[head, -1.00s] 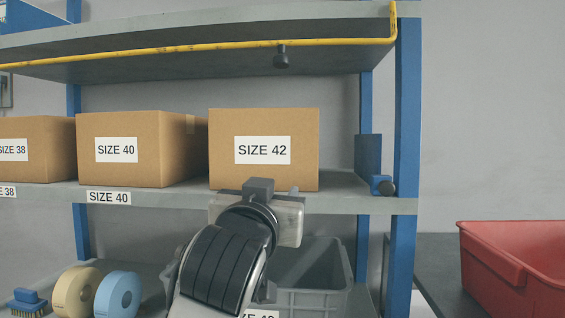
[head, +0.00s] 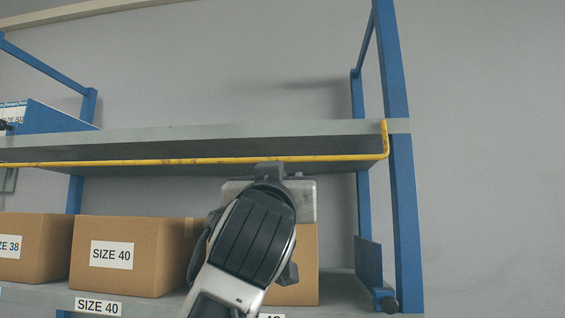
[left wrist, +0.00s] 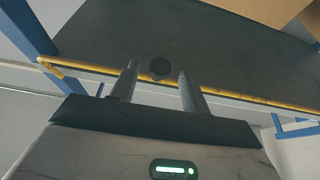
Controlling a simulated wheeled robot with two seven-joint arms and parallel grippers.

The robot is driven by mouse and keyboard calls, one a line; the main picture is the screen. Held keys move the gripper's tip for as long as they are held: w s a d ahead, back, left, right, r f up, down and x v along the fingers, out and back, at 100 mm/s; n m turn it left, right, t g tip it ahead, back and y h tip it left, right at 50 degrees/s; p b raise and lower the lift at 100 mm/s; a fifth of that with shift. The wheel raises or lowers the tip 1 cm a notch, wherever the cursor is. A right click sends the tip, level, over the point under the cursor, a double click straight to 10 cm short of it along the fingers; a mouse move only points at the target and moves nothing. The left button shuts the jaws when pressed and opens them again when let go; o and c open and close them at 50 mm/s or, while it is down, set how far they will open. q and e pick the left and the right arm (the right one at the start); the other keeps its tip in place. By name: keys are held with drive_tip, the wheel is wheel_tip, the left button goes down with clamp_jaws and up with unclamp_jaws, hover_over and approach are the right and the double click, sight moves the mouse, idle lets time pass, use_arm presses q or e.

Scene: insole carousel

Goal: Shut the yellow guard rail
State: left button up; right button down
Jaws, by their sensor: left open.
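The yellow guard rail (head: 200,161) runs along the front edge of the upper shelf, with its right end bent up at the blue post. It also crosses the left wrist view (left wrist: 250,100) behind my fingers. My left gripper (left wrist: 157,71) is open and not closed on anything. In the head view my left gripper (head: 270,183) is just below the rail; its body hides the knob and fingertips. My right gripper is not in view.
A SIZE 40 box (head: 150,255) and a SIZE 38 box (head: 35,245) stand on the shelf below. A third box (head: 305,265) is mostly hidden by my arm. A blue post (head: 402,200) bounds the rack at right; beyond it is bare wall.

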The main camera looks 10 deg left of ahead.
use_arm(q)
drive_tip(key=p+x, duration=0.1)
drive_tip(key=x, duration=0.4)
drive_tip(key=shift+w+p, duration=0.1)
drive_tip(key=shift+p, duration=0.2)
clamp_jaws()
